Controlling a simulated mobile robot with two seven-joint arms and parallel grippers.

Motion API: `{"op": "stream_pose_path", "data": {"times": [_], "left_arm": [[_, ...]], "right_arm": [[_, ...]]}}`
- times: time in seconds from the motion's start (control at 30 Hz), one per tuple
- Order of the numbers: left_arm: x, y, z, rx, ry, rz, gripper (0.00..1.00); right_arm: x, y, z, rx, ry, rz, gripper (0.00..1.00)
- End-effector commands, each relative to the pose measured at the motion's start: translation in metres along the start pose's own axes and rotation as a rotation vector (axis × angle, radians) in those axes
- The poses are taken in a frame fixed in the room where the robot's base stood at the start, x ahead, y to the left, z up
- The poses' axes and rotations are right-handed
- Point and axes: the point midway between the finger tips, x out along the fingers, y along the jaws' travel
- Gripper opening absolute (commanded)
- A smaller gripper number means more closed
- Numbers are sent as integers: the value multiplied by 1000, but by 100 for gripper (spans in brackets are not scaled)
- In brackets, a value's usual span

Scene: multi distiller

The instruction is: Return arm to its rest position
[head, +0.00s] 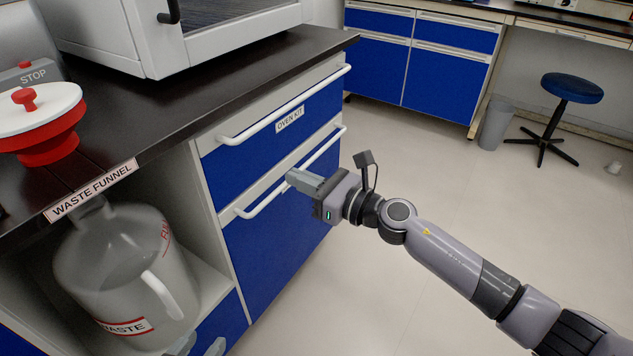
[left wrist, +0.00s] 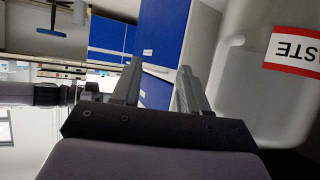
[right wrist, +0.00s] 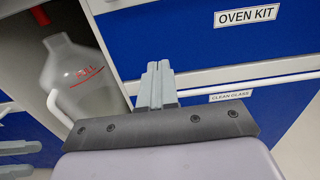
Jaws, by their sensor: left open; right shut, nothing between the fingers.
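My right arm reaches in from the right in the head view. Its gripper (head: 304,182) is shut and empty, in front of the oven kit drawer unit, close to the lower white handle. In the right wrist view the closed fingers (right wrist: 157,72) point toward the blue fronts; I cannot tell whether they touch. My left gripper (head: 200,346) shows only its fingertips at the bottom edge of the head view, low beside the waste jug. The left wrist view shows its fingers (left wrist: 158,82) apart with nothing between them. Its fingertips also show at the left of the right wrist view (right wrist: 20,158).
The waste jug (head: 118,262) stands in the open bay under the waste funnel (head: 40,120). The oven kit drawer (head: 270,115) is shut. A blue stool (head: 572,88) and a grey bin (head: 495,125) stand at the back right. Floor right of the drawers is clear.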

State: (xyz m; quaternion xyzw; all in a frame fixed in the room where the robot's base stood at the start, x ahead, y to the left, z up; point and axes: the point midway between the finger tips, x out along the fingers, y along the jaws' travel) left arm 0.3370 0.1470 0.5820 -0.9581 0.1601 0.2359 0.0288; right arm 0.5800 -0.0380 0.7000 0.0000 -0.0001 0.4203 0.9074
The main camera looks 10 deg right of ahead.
Motion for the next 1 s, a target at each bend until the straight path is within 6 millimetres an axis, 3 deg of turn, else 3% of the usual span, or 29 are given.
{"op": "stream_pose_path", "data": {"times": [0.2,0.47,0.57,0.77,1.0], "left_arm": [[-1,-2,15,-5,-40,-3,44],[-1,-3,14,-14,-37,-10,44],[-1,-3,13,-13,-35,-9,44],[-1,-2,13,-12,-34,-7,44],[-1,-2,12,-11,-34,-6,44]], "right_arm": [[-27,0,-1,1,1,0,0],[-34,2,-1,16,-3,-1,0],[-37,9,-3,128,-28,-17,0],[-62,31,-13,737,-155,-120,0],[-117,46,-47,1622,-343,-312,0]]}}
